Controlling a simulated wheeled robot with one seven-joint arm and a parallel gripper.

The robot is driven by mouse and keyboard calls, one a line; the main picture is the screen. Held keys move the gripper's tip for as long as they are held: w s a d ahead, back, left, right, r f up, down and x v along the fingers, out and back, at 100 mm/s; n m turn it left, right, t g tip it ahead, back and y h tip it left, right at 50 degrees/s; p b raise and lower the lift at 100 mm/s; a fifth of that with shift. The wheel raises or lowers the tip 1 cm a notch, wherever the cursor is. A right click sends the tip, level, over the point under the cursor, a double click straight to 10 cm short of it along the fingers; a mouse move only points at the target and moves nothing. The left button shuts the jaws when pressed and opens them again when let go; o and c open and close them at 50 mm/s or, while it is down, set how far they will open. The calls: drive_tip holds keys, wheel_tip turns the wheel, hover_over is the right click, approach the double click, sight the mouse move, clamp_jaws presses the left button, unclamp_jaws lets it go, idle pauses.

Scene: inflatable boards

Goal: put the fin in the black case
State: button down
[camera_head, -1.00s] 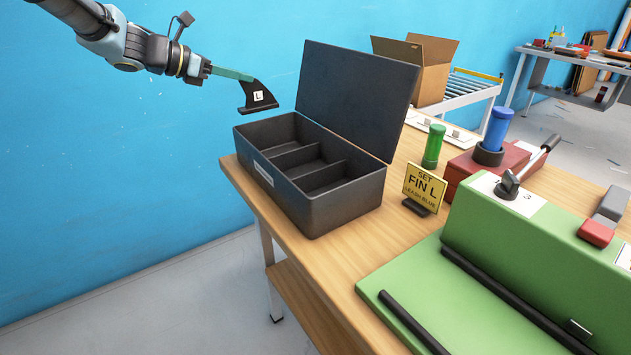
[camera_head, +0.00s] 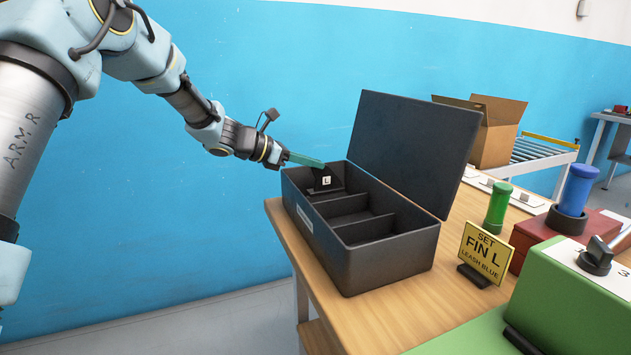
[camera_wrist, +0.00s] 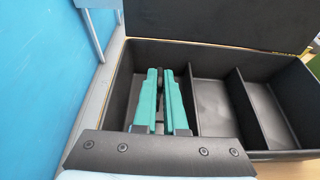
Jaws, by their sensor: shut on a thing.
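The black case (camera_head: 385,265) stands open on the wooden table, its lid raised at the back. Two dividers split it into three compartments. The black fin (camera_head: 320,187), with a white "L" label, is upright inside the left end compartment; its lower part is hard to make out against the dark walls. My gripper (camera_head: 321,164) is shut on the fin's top, its teal fingers at the left end of the case. In the wrist view my gripper (camera_wrist: 161,76) reaches over the left compartment, with a dark strip of the fin between the fingers. Whether the fin touches the floor cannot be told.
A yellow "FIN L, leash blue" sign (camera_head: 483,252) stands right of the case. Green (camera_head: 498,208) and blue (camera_head: 577,190) cylinders and a green block (camera_head: 575,300) are further right. A cardboard box (camera_head: 497,130) is behind. The middle and right compartments are empty.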

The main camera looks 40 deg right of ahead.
sight(311, 191)
drive_tip(key=shift+f, duration=1.85)
drive_tip(key=c, duration=1)
unclamp_jaws()
drive_tip(key=shift+w+a, duration=0.1)
drive_tip(key=b+v, duration=0.1)
drive_tip(key=v, duration=1.1)
drive_tip(key=s+a+f+m+t+y, duration=0.2)
drive_tip(key=a+f+m+y, duration=0.1)
drive_tip(key=a, duration=1.3)
drive_tip(key=s+a+f+m+t+y, duration=0.2)
drive_tip(key=a+m+y, duration=0.3)
drive_tip(key=a, duration=1.1)
drive_tip(key=s+a+f+m+t+y, duration=0.2)
drive_tip(key=a+f+m+y, duration=0.2)
drive_tip(key=a, duration=1.2)
drive_tip(key=shift+s+a+f+m+t, duration=0.2)
drive_tip(key=shift+f+m, duration=0.1)
drive_tip(key=shift+m, duration=0.4)
drive_tip(key=shift+s+a+f+m+t, duration=0.15)
drive_tip(key=shift+f+m, duration=0.1)
drive_tip(key=shift+m, duration=0.45)
